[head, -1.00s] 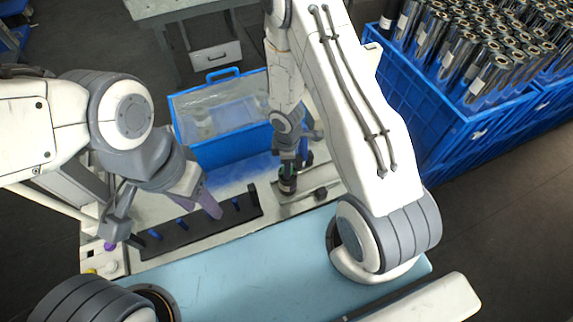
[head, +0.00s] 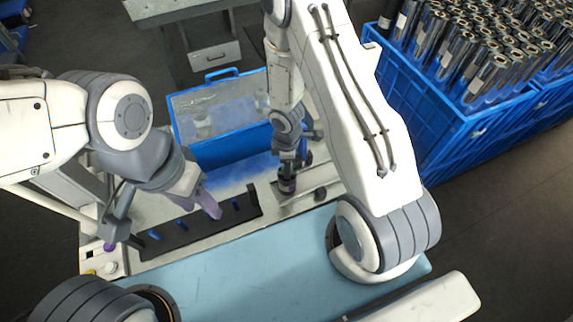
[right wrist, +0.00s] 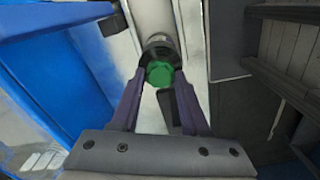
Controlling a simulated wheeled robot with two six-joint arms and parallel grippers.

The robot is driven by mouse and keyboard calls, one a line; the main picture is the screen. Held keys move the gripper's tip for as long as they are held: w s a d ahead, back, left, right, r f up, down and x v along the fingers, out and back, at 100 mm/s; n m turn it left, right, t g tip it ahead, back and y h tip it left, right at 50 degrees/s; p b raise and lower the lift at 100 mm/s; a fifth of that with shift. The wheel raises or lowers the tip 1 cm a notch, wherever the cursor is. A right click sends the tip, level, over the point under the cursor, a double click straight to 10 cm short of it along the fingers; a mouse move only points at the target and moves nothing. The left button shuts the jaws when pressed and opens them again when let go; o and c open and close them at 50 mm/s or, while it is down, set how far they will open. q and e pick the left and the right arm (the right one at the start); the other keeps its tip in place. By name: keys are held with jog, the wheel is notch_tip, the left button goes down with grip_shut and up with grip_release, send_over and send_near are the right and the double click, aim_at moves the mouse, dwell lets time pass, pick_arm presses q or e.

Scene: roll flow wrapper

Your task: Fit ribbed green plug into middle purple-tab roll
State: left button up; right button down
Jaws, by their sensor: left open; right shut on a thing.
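The green plug (right wrist: 159,74) shows in the right wrist view between the purple fingertips of my right gripper (right wrist: 160,84), which is shut on it. A dark round part (right wrist: 158,47) lies right behind the plug; I cannot tell whether they touch. In the head view my right gripper (head: 287,168) points down at a dark cylinder with a purple band (head: 287,185). I cannot tell for sure whether this is the purple-tab roll. My left gripper (head: 208,204) is open, its purple fingers above the dark rack, left of the cylinder.
The long dark rack (head: 210,229) has several blue pegs. Blue crates (head: 440,132) full of dark rolls stand at the right. The light blue top (head: 240,270) in front is clear.

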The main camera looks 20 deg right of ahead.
jog(key=shift+f+b, duration=0.6)
dwell(0.3)
jog(key=c, duration=0.7)
grip_release()
notch_tip(320, 180, up, 11)
jog(key=p, duration=1.1)
